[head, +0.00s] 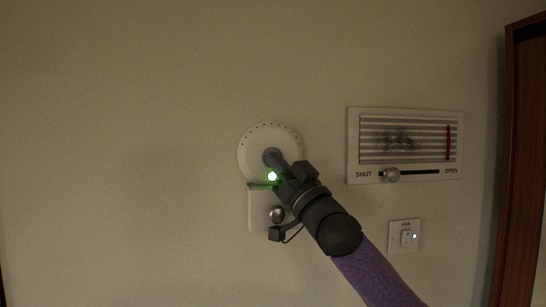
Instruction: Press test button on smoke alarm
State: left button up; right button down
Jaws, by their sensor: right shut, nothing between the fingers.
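The smoke alarm (248,152) is a round white disc with small slots around its rim, on the wall near the middle of the head view. A green light (272,176) glows at its lower edge. My right gripper (273,156) is shut and empty, with its tips over the middle of the alarm. The tips hide the centre of the disc, so I cannot see the button or tell whether they touch it. My left gripper is not in view.
A white plate with a round metal knob (277,214) sits just below the alarm, partly behind my right gripper. To the right are a vent panel (354,145) with a SHUT/OPEN slider (392,175) and a FAN switch (405,238). A brown wooden frame (525,150) stands at the far right. The left wall is bare.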

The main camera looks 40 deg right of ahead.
jog(key=shift+s+a+f+b, duration=0.25)
jog(key=shift+s+b, duration=0.2)
jog(key=shift+b, duration=0.25)
jog(key=shift+s+a+r, duration=0.1)
jog(key=shift+s+r, duration=0.05)
jog(key=shift+r, duration=0.05)
jog(key=shift+s+a+f+b, duration=0.15)
jog(key=shift+s+b, duration=0.05)
jog(key=shift+b, duration=0.15)
jog(key=s+a+b, duration=0.1)
jog(key=s, duration=0.1)
jog(key=s+a+b, duration=0.1)
jog(key=s+b, duration=0.1)
jog(key=shift+a, duration=0.1)
dwell(0.4)
